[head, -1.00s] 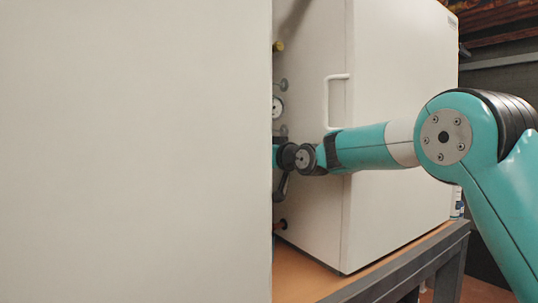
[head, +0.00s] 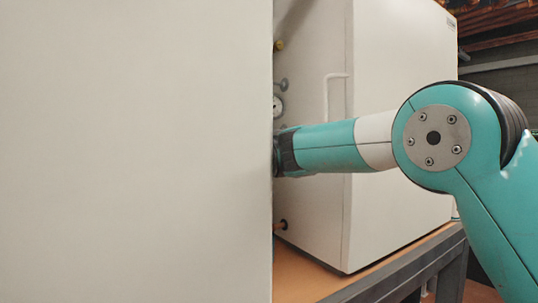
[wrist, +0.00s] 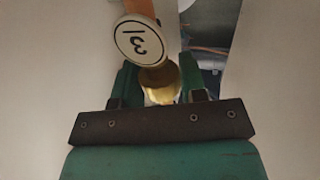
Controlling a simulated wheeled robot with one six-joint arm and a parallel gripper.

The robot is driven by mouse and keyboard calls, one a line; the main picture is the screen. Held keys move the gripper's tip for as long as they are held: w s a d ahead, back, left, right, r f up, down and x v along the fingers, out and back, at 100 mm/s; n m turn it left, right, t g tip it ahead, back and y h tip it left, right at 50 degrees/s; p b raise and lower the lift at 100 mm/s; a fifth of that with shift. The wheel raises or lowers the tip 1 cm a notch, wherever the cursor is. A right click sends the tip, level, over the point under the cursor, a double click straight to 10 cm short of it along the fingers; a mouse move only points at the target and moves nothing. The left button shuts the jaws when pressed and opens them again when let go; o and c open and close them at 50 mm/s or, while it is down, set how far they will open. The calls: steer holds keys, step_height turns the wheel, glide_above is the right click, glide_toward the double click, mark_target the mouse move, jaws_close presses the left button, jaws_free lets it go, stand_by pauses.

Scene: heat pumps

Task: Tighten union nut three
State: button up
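A brass union nut (wrist: 161,88) shows just below the tag. My gripper (wrist: 159,76) has one green finger on each side of the nut, with little or no visible gap. I cannot tell whether the fingers press on it. In the head view the nut and my fingers are hidden behind the edge of a large pale panel (head: 136,150).
A white cabinet (head: 395,205) with a handle stands on a bench (head: 305,272). A gauge (head: 277,106) shows in the narrow gap between panel and cabinet. Pale walls flank my gripper in the wrist view, with darker pipework (wrist: 207,60) beyond.

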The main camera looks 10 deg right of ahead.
steer(key=o, duration=0.4)
steer(key=y, duration=0.1)
steer(key=n+y, duration=0.1)
steer(key=n+y+b, duration=0.1)
steer(key=shift+d+g, duration=0.25)
steer(key=shift+g, duration=0.15)
steer(key=n+y, duration=0.1)
steer(key=y, duration=0.1)
steer(key=shift+a+n+g+y, duration=0.1)
steer(key=shift+n+g+y, duration=0.3)
steer(key=shift+a+n+g+y, duration=0.15)
steer(key=shift+n+g+y, duration=0.15)
steer(key=shift+y, duration=0.1)
steer(key=c, duration=1.1)
